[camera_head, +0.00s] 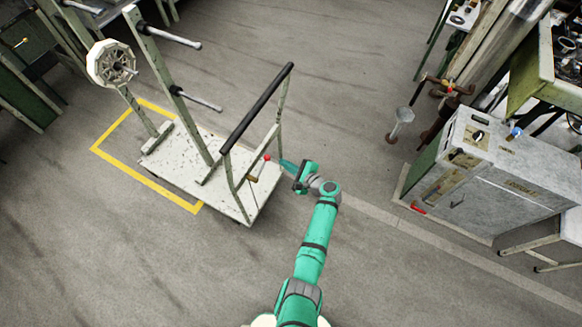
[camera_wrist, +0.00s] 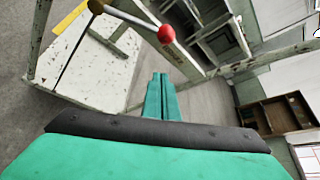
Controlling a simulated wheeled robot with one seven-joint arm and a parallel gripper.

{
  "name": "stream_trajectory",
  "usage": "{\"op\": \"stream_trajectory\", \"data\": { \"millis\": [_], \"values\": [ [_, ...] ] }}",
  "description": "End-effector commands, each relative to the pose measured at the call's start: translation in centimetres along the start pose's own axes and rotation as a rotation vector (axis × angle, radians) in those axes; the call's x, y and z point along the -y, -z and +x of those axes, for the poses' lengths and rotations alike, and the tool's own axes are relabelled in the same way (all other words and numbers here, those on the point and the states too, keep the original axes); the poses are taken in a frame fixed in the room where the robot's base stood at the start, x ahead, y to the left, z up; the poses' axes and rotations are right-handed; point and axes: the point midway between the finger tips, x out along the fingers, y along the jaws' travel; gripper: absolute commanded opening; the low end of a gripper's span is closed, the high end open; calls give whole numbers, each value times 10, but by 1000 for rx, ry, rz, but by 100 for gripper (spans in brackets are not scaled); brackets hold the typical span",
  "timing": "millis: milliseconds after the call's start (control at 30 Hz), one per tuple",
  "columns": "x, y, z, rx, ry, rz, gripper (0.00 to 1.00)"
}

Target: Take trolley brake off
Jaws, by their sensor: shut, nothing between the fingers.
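The trolley (camera_head: 160,160) is a worn white platform with upright frames, rods and a black push bar (camera_head: 256,108). Its brake lever ends in a red knob (camera_head: 267,158) near the handle frame, low above the platform. In the wrist view the red knob (camera_wrist: 166,34) sits on a thin rod that runs to a brass-coloured pivot (camera_wrist: 97,6). My gripper (camera_head: 283,163) is shut and empty, just to the right of the red knob. In the wrist view its green fingertips (camera_wrist: 160,76) are together, below the knob in the picture and apart from it.
A yellow floor outline (camera_head: 145,178) surrounds part of the trolley. A white reel (camera_head: 111,63) is on its far left frame. The floor between trolley and cabinet is mostly clear.

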Motion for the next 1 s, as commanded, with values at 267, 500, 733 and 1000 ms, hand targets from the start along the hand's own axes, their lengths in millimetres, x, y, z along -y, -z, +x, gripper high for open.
{"op": "stream_trajectory", "data": {
  "millis": [267, 500, 733, 1000],
  "values": [
    [1, 0, 30, 1, 1, 1, 0],
    [0, -9, 31, -2, 1, -1, 0],
    [-1, -24, 26, -2, 0, -2, 0],
    [-1, -37, 22, -2, 0, 0, 0]
  ]
}}
